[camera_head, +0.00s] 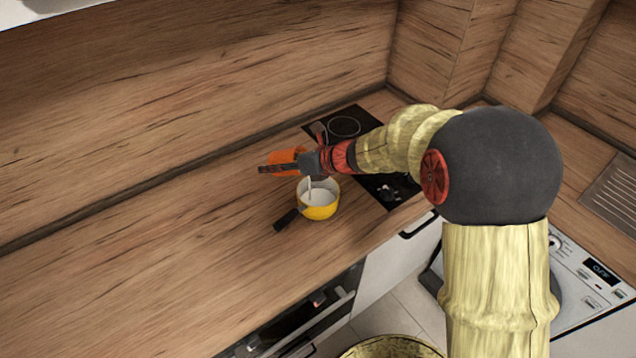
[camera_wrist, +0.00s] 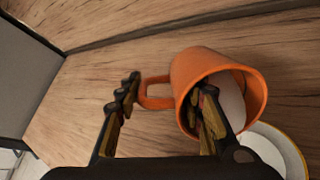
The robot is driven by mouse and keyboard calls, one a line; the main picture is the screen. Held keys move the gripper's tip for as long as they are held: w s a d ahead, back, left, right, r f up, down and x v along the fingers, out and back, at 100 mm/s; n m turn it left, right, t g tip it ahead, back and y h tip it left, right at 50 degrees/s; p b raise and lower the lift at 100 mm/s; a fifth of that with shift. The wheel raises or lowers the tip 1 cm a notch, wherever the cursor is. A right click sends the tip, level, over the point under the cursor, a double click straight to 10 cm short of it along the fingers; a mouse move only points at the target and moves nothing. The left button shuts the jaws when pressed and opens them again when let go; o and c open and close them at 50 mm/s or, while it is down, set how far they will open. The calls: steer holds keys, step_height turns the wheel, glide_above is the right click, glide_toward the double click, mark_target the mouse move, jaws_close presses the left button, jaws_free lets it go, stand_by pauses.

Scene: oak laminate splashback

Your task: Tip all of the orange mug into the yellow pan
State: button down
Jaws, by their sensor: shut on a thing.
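The orange mug (camera_head: 285,156) is held up over the counter, just above and beside the yellow pan (camera_head: 319,211). In the wrist view the mug (camera_wrist: 190,75) is tipped on its side, mouth towards the lower right, with white contents (camera_wrist: 232,98) inside. My gripper (camera_head: 284,168) is shut on the mug; in the wrist view (camera_wrist: 168,95) one finger is inside the mouth and the other is outside by the handle. A thin white stream shows between mug and pan in the head view. The pan holds white material; its rim (camera_wrist: 296,148) shows at the wrist view's lower right.
The pan's dark handle (camera_head: 287,219) points to the lower left. A black cooktop (camera_head: 345,124) lies behind and right of the pan, partly hidden by my arm. The wooden counter (camera_head: 180,240) is clear to the left. A wooden splashback runs behind.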

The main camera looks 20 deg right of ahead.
mark_target(288, 161)
steer(key=shift+s+d+r+t+y+b, duration=0.2)
steer(key=shift+r+t+y+b, duration=0.35)
steer(key=shift+b, duration=1.95)
steer(key=shift+s+d+r+t+y+b, duration=0.25)
steer(key=shift+s+d+t+y+b, duration=0.15)
steer(key=shift+b, duration=0.2)
steer(key=shift+s+d+r+t+y+b, duration=0.15)
steer(key=shift+s+d+r+y+b, duration=0.15)
steer(key=shift+d+b, duration=0.25)
steer(key=shift+s+d+r+t+y+b, duration=0.25)
steer(key=shift+r+t+y+b, duration=0.1)
steer(key=shift+y+b, duration=0.3)
steer(key=shift+s+d+r+t+y+b, duration=0.1)
steer(key=shift+d+r+t+y+b, duration=0.25)
steer(key=shift+b, duration=0.35)
steer(key=shift+w+a+p, duration=0.1)
steer(key=shift+a+p, duration=0.15)
steer(key=shift+p, duration=0.25)
steer(key=shift+w+a+g+h+p, duration=0.2)
steer(key=shift+g+h+p, duration=0.35)
steer(key=shift+p, duration=0.35)
steer(key=f+g+h+p, duration=0.1)
steer(key=p, duration=0.1)
steer(key=w+a+f+h+p, duration=0.1)
steer(key=p, duration=0.2)
steer(key=a+f+g+h+p, duration=0.1)
steer(key=p, duration=0.2)
steer(key=shift+w+a+f+g+h, duration=0.15)
steer(key=shift+w+a+g+h, duration=0.1)
steer(key=shift+w+g+h, duration=0.1)
